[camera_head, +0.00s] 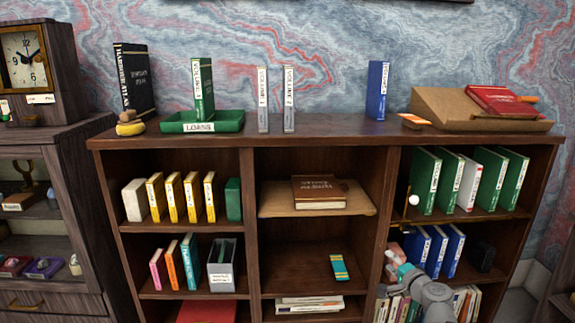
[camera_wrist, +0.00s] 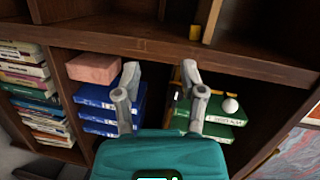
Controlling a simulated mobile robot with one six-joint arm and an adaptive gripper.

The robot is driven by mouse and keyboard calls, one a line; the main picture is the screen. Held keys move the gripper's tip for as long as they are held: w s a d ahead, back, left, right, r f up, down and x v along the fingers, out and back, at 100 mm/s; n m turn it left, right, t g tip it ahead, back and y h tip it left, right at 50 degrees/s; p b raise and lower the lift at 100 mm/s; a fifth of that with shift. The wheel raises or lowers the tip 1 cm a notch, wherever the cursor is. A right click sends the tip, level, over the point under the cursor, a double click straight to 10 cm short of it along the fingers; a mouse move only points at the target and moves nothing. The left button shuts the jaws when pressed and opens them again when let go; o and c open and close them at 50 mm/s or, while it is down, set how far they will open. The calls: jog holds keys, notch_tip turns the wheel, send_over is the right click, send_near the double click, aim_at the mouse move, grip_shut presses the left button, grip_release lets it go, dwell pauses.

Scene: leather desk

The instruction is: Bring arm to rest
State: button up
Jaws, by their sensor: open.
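My gripper (camera_wrist: 160,97) is open, its two grey fingers spread apart with nothing between them. In the head view my arm, grey with a teal part, reaches up at the lower right, in front of the bookcase's right bay. In the wrist view the fingers point at the shelves. Blue volumes (camera_wrist: 108,110) show behind the left finger and green volumes (camera_wrist: 220,113) behind the right one. A pink block (camera_wrist: 93,68) lies beside the blue volumes. I cannot tell the exact gap between the fingertips and the books.
The wooden bookcase (camera_head: 248,220) holds books in three bays. A brass piece with a white ball (camera_head: 413,200) stands near the arm, at the right bay. A green tray (camera_head: 230,123) and a book-bearing slanted stand (camera_head: 440,105) are on top. A clock cabinet (camera_head: 75,155) stands left.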

jog(key=s+a+f+n+g+y, duration=0.2)
jog(key=s+a+f+n+g, duration=0.2)
jog(key=a+f+n+g, duration=0.6)
jog(key=s+a+f+n+g+h, duration=0.35)
jog(key=s+f+g+h, duration=0.25)
jog(key=s, duration=0.5)
notch_tip(320, 180, up, 35)
jog(key=p, duration=3.5)
jog(key=shift+w, duration=0.15)
jog(key=shift+a, duration=0.1)
